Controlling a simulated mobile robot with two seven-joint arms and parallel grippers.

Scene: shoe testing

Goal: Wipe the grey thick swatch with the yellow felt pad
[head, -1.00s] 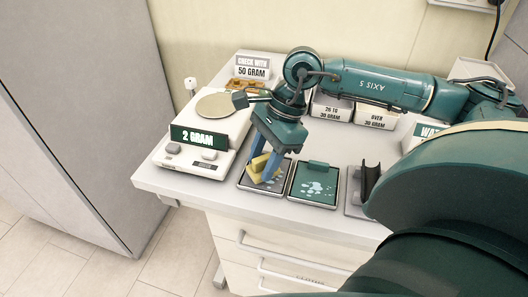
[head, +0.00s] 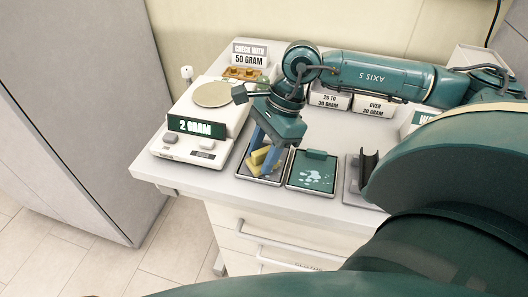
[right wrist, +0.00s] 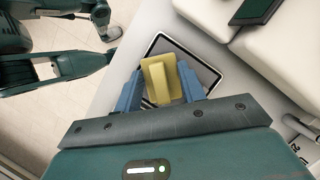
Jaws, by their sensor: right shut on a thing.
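My right gripper (head: 264,151) reaches down and is shut on the yellow felt pad (head: 262,156). In the right wrist view the pad (right wrist: 161,80) is a yellow block with a raised ridge, between the two blue fingers (right wrist: 160,88). The grey swatch (right wrist: 204,74) lies in a shallow dark-rimmed tray under the pad, partly hidden by pad and fingers; it also shows in the head view (head: 247,170). The pad is over the swatch; I cannot tell whether they touch. My left gripper is not clearly visible.
A white scale with a 2 GRAM sign (head: 196,126) stands left of the swatch. A tray with a spotted teal swatch (head: 314,175) sits close on the right, with a dark upright holder (head: 368,165) beyond it. The bench's front edge is near.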

